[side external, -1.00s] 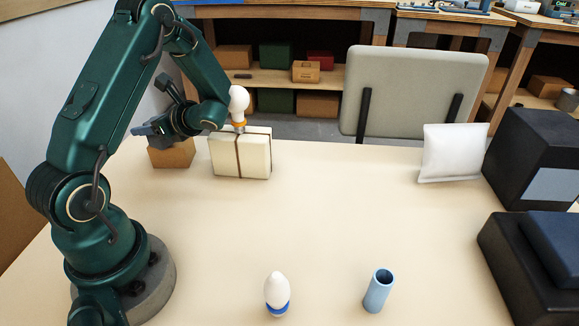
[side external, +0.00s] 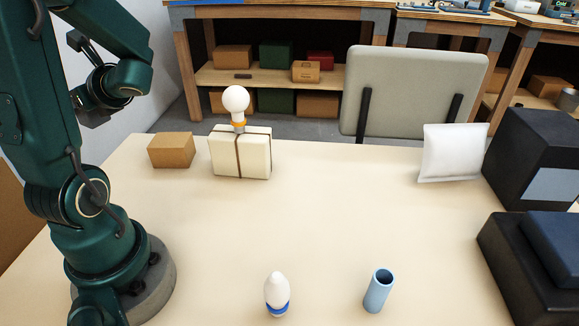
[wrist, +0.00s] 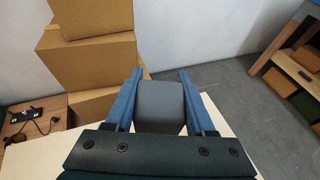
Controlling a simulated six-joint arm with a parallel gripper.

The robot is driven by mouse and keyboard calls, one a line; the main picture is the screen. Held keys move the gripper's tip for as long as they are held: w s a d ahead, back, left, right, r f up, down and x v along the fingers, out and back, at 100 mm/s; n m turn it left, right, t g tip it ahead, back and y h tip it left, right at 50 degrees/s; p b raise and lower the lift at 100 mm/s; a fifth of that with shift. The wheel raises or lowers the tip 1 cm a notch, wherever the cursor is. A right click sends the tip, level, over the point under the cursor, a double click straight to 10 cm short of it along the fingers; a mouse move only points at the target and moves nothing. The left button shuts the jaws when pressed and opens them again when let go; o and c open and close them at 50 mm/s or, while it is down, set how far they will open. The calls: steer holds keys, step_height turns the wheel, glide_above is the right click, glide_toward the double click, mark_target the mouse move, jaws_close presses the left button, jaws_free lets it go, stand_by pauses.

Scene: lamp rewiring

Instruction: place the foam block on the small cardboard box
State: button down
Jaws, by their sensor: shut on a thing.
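A grey block (wrist: 160,106), which I take to be the foam block, sits between the two blue fingers of my gripper (wrist: 160,74) in the wrist view. The gripper is shut on it. In the side external view the gripper is raised at the upper left, and the block is hard to make out against it. The small cardboard box (side external: 171,151) stands on the table's far left corner, its flat top bare. The gripper is above and to the left of it in that view.
A cream block with brown straps (side external: 225,155) stands right of the box, with a white bulb (side external: 236,99) on top. A white-and-blue bulb (side external: 277,293) and a blue tube (side external: 378,291) stand at the front. Black boxes (side external: 535,150) fill the right side. The table middle is clear.

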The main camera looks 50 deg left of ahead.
steer(key=w+a+m+t+y, duration=0.1)
steer(key=w+a+m+t, duration=0.15)
steer(key=m+t, duration=0.2)
glide_above(165, 134)
steer(key=shift+t, duration=0.45)
step_height(165, 134, down, 6)
steer(key=shift+s+d+f, duration=0.1)
steer(key=shift+d, duration=0.05)
steer(key=shift+f, duration=2.05)
steer(key=shift+f, duration=0.2)
steer(key=shift+c, duration=1.2)
jaws_free()
steer(key=shift+r, duration=0.1)
